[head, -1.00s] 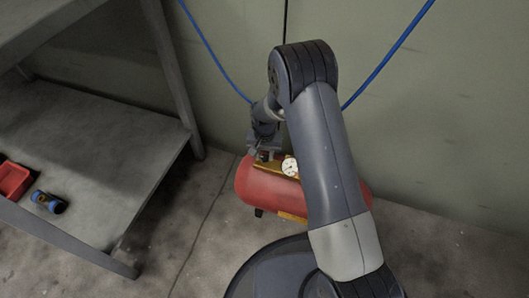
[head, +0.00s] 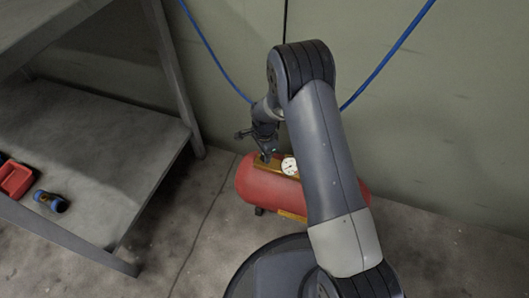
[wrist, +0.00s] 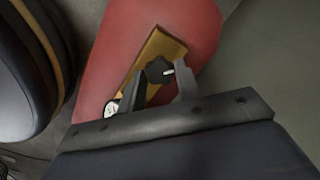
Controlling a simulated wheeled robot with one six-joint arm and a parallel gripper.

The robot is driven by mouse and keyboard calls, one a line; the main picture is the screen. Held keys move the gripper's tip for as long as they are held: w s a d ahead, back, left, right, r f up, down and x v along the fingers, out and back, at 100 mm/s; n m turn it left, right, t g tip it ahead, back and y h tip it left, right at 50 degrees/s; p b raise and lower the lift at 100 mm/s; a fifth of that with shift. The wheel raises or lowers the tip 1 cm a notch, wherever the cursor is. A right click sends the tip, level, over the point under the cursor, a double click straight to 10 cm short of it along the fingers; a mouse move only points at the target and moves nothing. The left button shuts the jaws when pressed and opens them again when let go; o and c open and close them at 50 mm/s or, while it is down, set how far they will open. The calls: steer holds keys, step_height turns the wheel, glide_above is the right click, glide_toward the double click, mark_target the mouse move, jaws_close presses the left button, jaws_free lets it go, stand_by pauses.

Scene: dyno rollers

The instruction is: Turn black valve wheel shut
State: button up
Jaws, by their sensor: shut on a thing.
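The black valve wheel (wrist: 157,71) sits on a brass-coloured plate (wrist: 172,46) on top of the red tank (wrist: 107,52). A small white mark shows on the wheel. My gripper (wrist: 161,69) is shut on the wheel, with one finger on each side of it. In the head view my gripper (head: 267,153) is at the left end of the red tank (head: 258,184), and the wheel is mostly hidden there. A white dial gauge (head: 289,166) stands on the plate just right of the gripper; the wrist view shows it partly behind the left finger (wrist: 112,107).
A grey shelf unit (head: 100,185) stands at the left, with a red bin (head: 15,179) and a blue item (head: 50,201) on it. A green-grey wall (head: 440,130) is behind the tank, with blue hoses (head: 392,52). Bare floor lies between shelf and tank.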

steer(key=m, duration=0.5)
steer(key=shift+m, duration=2.4)
steer(key=o, duration=1)
steer(key=shift+c, duration=0.2)
step_height(320, 180, up, 11)
steer(key=p, duration=0.4)
steer(key=shift+f, duration=0.15)
